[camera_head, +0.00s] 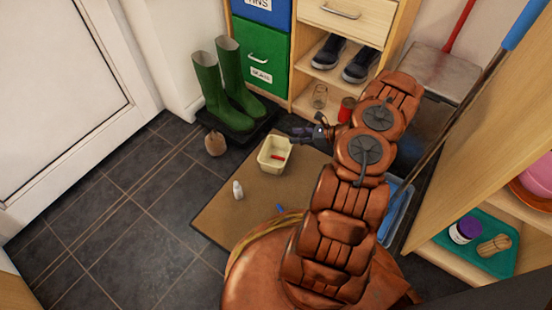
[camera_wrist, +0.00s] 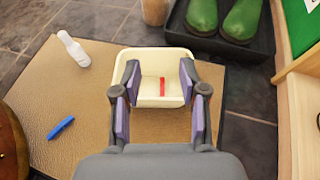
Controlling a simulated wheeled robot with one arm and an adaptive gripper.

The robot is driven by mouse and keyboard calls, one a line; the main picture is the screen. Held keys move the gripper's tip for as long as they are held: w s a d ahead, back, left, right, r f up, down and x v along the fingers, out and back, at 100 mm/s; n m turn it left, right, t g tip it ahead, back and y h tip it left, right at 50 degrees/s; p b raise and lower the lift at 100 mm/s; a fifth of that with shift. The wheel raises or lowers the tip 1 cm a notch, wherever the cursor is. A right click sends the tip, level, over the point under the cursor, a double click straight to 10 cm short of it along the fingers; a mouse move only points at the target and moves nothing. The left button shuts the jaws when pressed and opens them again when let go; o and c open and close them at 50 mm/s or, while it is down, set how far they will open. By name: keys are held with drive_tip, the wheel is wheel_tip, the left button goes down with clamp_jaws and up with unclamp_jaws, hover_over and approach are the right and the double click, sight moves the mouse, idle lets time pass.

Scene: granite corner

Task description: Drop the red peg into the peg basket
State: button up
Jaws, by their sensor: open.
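The cream peg basket (camera_head: 263,156) stands on the brown mat in front of the boots. The red peg (camera_wrist: 162,86) lies inside the basket, on its floor, in the wrist view; it also shows as a small red mark in the head view (camera_head: 278,156). My gripper (camera_wrist: 158,82) is open, its purple-padded fingers apart over the basket (camera_wrist: 134,97) with nothing between them but the view of the peg below. In the head view my gripper (camera_head: 296,136) is at the basket's upper right side.
A blue peg (camera_wrist: 61,127) and a small white bottle (camera_wrist: 73,48) lie or stand on the mat (camera_head: 215,215). Green boots (camera_head: 222,95) stand on a black tray behind the basket. A brown round object (camera_head: 215,144) sits beside the tray. Shelves flank the right.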

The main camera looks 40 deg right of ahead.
drive_tip(key=shift+v, duration=1.5)
drive_tip(key=w+a+r+n+g+y+p, duration=0.1)
drive_tip(key=w+a+r+n+p, duration=0.2)
drive_tip(key=r, duration=0.4)
drive_tip(key=a+r+n+g+y+p, duration=0.1)
drive_tip(key=a+r+g+p, duration=0.15)
drive_tip(key=a+r, duration=0.35)
drive_tip(key=s+a+r+n+g+p, duration=0.2)
drive_tip(key=a+r+n+p, duration=0.3)
drive_tip(key=r, duration=0.6)
drive_tip(key=s+a+r+n+g+p, duration=0.25)
drive_tip(key=a+r+p, duration=0.25)
drive_tip(key=a+r, duration=0.45)
drive_tip(key=s+a+r+n+g+p, duration=0.1)
drive_tip(key=a+r+n+g+p, duration=0.3)
drive_tip(key=r, duration=0.8)
drive_tip(key=s+a+r+n+g+h+p, duration=0.1)
drive_tip(key=s+a+r+n+h+p, duration=0.2)
drive_tip(key=s+r+p, duration=0.4)
drive_tip(key=s+a+r+n+h+p, duration=0.2)
drive_tip(key=s+a+r+n+p, duration=0.25)
drive_tip(key=r, duration=0.55)
drive_tip(key=s+d+r+n+h+p, duration=0.2)
drive_tip(key=s+r+n+h+p, duration=0.3)
drive_tip(key=s+r+p, duration=0.7)
wheel_tip(320, 180, up, 3)
drive_tip(key=shift+s+d+r, duration=0.2)
drive_tip(key=shift+s+r, duration=0.05)
drive_tip(key=shift+s, duration=0.8)
